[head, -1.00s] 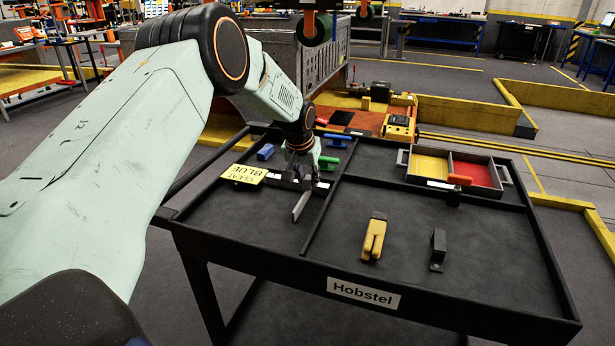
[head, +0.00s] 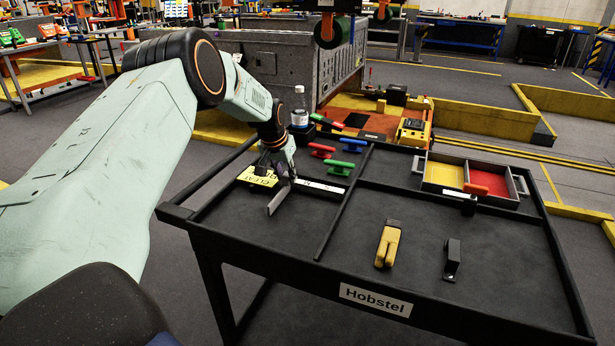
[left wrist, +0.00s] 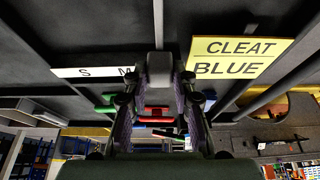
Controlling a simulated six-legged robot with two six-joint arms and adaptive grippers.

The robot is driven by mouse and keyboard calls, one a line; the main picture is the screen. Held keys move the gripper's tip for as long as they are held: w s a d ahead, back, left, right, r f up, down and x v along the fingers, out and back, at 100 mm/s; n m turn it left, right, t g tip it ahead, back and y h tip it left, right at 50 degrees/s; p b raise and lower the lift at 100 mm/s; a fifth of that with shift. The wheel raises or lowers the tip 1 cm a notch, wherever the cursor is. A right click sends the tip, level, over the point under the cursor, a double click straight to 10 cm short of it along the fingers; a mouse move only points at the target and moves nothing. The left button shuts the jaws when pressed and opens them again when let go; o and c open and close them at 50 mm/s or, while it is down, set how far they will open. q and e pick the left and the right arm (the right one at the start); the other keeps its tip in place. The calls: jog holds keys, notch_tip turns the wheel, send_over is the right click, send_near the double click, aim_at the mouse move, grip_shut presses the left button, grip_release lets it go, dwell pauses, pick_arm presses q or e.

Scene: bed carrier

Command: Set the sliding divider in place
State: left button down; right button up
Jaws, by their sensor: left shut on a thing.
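My left gripper (head: 280,172) is shut on a thin grey bar (head: 278,200), taken to be the sliding divider. The bar points down and toward the front, low over the left part of the dark cart tray (head: 375,252); whether it touches the floor cannot be told. The gripper partly covers a yellow label (head: 254,177), which reads CLEAT BLUE in the left wrist view (left wrist: 238,57). A white strip (head: 320,187) lies just right of the gripper. In the left wrist view a grey block (left wrist: 160,68) shows between the fingers. My right gripper is out of view.
A dark rail (head: 342,212) splits the cart. Behind the gripper lie red (head: 321,150), green (head: 340,168) and blue (head: 353,141) pieces. A yellow clamp-like piece (head: 387,247), a black block (head: 452,260) and a bin with yellow and red compartments (head: 430,175) stand to the right.

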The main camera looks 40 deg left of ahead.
pick_arm(q)
jog(key=shift+a, duration=0.5)
jog(key=shift+r, duration=0.1)
jog(key=c, duration=1.1)
grip_release()
jog(key=shift+s, duration=0.1)
jog(key=v, duration=1.2)
